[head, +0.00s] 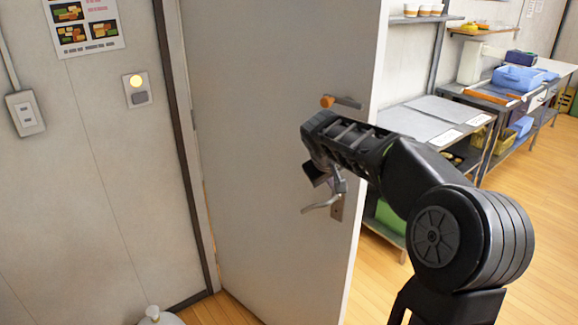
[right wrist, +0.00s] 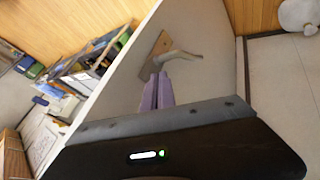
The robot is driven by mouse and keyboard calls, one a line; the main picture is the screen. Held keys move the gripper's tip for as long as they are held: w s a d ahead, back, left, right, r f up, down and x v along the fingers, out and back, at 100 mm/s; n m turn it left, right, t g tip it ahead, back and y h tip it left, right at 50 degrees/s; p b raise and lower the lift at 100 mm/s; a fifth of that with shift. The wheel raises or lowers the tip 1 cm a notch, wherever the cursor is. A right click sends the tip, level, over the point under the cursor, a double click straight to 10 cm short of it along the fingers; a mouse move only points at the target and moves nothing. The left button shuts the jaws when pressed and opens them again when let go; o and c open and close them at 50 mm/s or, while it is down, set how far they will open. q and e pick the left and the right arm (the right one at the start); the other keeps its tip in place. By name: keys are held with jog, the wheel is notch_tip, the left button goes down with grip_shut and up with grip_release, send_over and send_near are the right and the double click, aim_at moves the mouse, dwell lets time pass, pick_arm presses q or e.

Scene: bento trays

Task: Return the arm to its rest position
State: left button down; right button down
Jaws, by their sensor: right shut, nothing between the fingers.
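My right arm reaches in from the right in the head view, in front of a pale grey door (head: 270,120). My right gripper (head: 318,180) is mostly hidden under its own wrist there, close to the door's metal lever handle (head: 322,204). In the right wrist view the fingers of the gripper (right wrist: 156,92) are shut with nothing between them. Their tips point at the lever handle (right wrist: 180,56) and overlap its base in the picture; I cannot tell whether they touch. The door stands partly open. My left gripper is not in view.
An orange-ended grey fitting (head: 328,101) shows at the door above my wrist. Beyond the door stand metal tables (head: 425,112) with a blue bin (head: 518,79). A wall switch (head: 25,114) and a lit button panel (head: 137,90) are on the left wall. Wooden floor is clear at right.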

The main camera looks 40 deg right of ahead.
jog(key=shift+w, duration=0.1)
jog(key=w+a+f+n+t+y, duration=0.1)
jog(key=w+a+f+t+y, duration=0.25)
jog(key=w+a+f, duration=0.65)
jog(key=s+a+f+y, duration=0.3)
jog(key=a+f+y, duration=0.1)
jog(key=a+f, duration=1.05)
jog(key=s+a+f+m+g+y, duration=0.1)
jog(key=s+a+f+g+y, duration=0.1)
jog(key=s+a+f, duration=1)
jog(key=s+a+f+g, duration=0.2)
jog(key=s+a+f, duration=0.2)
jog(key=s+a, duration=0.2)
jog(key=s+a+f+g, duration=0.3)
jog(key=s+a+f, duration=0.2)
jog(key=s, duration=0.6)
jog(key=shift+a+n+y, duration=0.3)
jog(key=shift+a+y, duration=0.1)
jog(key=shift+y, duration=0.05)
